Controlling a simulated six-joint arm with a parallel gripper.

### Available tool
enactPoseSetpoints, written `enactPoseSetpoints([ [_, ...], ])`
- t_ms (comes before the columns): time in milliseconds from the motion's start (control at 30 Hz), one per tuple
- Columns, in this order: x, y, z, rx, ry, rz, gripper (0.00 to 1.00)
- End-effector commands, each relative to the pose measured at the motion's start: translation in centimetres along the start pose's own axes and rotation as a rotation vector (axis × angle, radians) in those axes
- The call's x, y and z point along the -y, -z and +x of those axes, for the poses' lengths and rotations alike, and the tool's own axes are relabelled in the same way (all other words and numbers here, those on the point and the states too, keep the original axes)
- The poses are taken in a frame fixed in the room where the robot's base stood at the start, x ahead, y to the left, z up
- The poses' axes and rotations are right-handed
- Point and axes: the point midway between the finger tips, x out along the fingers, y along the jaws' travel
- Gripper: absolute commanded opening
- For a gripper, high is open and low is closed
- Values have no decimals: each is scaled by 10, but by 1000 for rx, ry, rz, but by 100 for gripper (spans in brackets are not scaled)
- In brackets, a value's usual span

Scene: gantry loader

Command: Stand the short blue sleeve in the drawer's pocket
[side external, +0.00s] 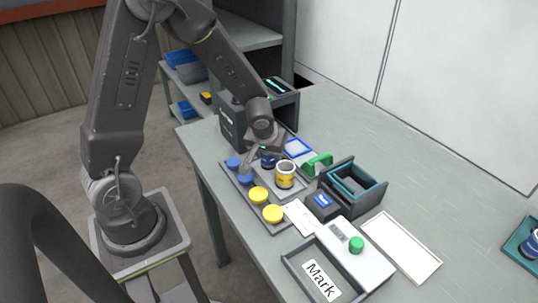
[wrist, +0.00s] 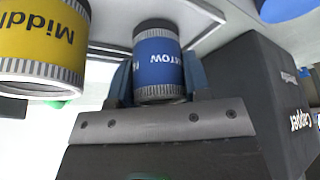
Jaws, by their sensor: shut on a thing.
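A blue sleeve with grey knurled ends (wrist: 160,65) is between my gripper's fingers (wrist: 158,85) in the wrist view. Its label is upside down and partly hidden. In the side view, the blue sleeve (side external: 267,161) is mostly hidden under my gripper (side external: 266,150), beside a yellow sleeve (side external: 285,178). My gripper is shut on the blue sleeve. Whether it touches the grey plate below is unclear. A dark open box with a teal-rimmed insert (side external: 372,193) stands to the right; I cannot tell whether this is the drawer. A second blue sleeve (side external: 532,244) is at the far right edge.
The yellow sleeve marked "Middle" (wrist: 42,45) is close beside the held sleeve. Blue and yellow caps (side external: 258,194) lie on a grey tray. A green handle (side external: 319,163) and a dark Capper machine (side external: 232,122) stand nearby. The bench's right side is mostly clear.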

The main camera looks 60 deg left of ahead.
Motion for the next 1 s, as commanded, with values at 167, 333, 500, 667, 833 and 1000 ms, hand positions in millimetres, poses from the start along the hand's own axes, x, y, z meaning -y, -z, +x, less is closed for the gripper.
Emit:
enactPoseSetpoints([
  [167, 0, 12, -26, -7, -3, -5, 14],
  [333, 0, 26, -58, -7, -3, -3, 14],
  [500, -1, 36, -79, -4, -1, -1, 14],
  [667, -14, 59, -75, 0, -1, 0, 14],
  [833, -35, 91, -54, 2, 0, 1, 14],
  [1000, -49, 110, -38, 0, -2, 0, 14],
])
